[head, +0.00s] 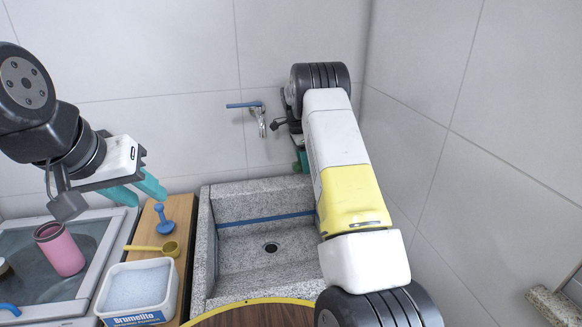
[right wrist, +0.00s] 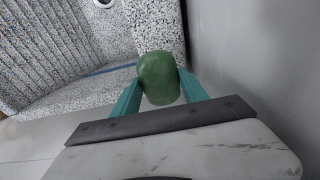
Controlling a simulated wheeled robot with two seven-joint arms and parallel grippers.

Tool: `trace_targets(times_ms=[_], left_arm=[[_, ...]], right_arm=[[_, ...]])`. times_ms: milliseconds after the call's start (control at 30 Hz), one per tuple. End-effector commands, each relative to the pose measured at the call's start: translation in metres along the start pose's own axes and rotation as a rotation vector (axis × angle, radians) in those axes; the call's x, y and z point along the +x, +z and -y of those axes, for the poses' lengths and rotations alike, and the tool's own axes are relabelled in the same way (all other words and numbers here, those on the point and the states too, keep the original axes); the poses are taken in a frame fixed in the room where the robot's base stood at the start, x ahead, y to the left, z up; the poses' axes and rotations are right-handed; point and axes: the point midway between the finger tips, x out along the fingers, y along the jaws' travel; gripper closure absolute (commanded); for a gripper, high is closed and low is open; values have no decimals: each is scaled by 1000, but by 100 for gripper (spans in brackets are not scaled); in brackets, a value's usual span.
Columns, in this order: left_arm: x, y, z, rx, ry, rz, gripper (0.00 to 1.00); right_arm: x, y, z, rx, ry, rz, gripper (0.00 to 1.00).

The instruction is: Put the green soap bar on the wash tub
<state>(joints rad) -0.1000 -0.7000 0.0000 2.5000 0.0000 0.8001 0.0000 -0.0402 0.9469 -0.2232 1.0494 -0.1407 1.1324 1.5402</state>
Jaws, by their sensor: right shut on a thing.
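The green soap bar (right wrist: 158,78) is between the teal fingers of my right gripper (right wrist: 160,92) in the right wrist view, shut on it. In the head view my right arm mostly hides this gripper (head: 302,160), near the far right corner of the wash tub. The speckled grey stone wash tub (head: 204,240) stands at the centre of the head view. Its ridged slope and drain also show in the wrist view (right wrist: 75,45). The soap appears beside or over the tub's edge; its height is unclear. My left gripper (head: 138,192) is open and empty, left of the tub.
A pink cup (head: 62,250) stands further left. A blue-handled tap (head: 258,112) is on the back wall; a wall closes the right side.

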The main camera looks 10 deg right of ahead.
Motion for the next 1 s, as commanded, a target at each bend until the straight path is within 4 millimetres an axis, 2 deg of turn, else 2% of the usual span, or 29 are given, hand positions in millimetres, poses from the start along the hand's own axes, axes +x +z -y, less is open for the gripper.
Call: trace_targets(times_ms=[300,667,700,800,1000], left_arm=[[0,0,0,0,0,0,64],[0,0,0,0,0,0,64],[0,0,0,0,0,0,64],[0,0,0,0,0,0,64],[0,0,0,0,0,0,64]], right_arm=[[45,6,3,-1,1,0,92],[48,7,4,-1,1,-1,92],[49,7,4,-1,1,0,45],[48,7,4,-1,0,0,27],[48,7,4,0,0,0,27]])
